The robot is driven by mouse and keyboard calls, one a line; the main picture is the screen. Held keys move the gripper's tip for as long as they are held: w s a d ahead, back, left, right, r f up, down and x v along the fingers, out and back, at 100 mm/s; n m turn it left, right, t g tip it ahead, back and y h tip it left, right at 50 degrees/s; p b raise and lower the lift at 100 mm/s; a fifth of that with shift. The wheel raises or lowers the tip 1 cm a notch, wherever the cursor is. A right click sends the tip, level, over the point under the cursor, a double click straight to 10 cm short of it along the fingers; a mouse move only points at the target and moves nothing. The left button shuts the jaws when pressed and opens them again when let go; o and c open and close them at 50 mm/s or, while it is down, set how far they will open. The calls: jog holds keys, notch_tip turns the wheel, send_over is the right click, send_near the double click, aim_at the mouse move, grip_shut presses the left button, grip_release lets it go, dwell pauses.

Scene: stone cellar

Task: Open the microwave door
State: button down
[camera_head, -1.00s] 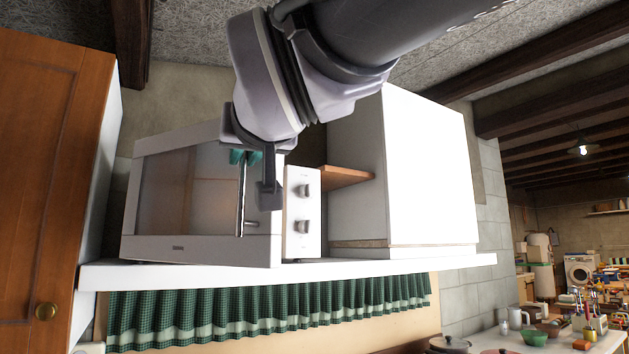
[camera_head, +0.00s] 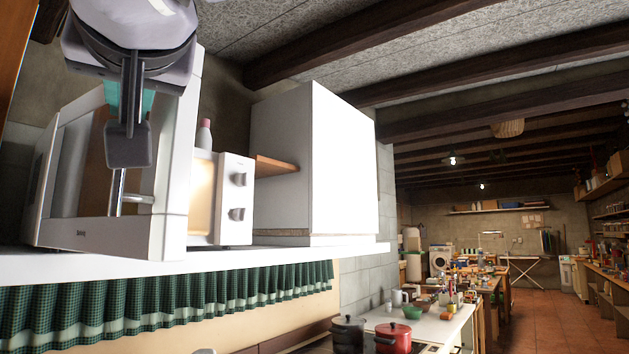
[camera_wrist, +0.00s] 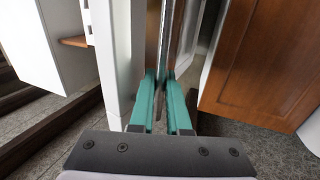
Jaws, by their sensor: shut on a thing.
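The white microwave (camera_head: 235,210) stands on a white shelf, its two-knob panel facing the room. Its door (camera_head: 173,190) is swung partly open toward me, at the left of the head view. A strip of the lit interior (camera_head: 201,195) shows between door and panel. My gripper (camera_head: 126,120) is at the upper part of the metal door handle (camera_head: 117,192). In the wrist view, the teal fingers of my gripper (camera_wrist: 167,82) are closed around the handle (camera_wrist: 170,35). My wrist hides the door's top, and the door hides most of the interior.
A white cabinet (camera_head: 315,165) stands right of the microwave, with a small wooden shelf between. A bottle (camera_head: 204,135) shows behind the door. A green checked curtain (camera_head: 170,312) hangs below the white shelf (camera_head: 330,250). A wooden cupboard door (camera_wrist: 250,60) is close by in the wrist view.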

jog(key=shift+f, duration=0.25)
jog(key=c, duration=0.9)
grip_release()
jog(key=shift+r, duration=0.1)
jog(key=v, duration=1)
jog(key=shift+s+d, duration=0.25)
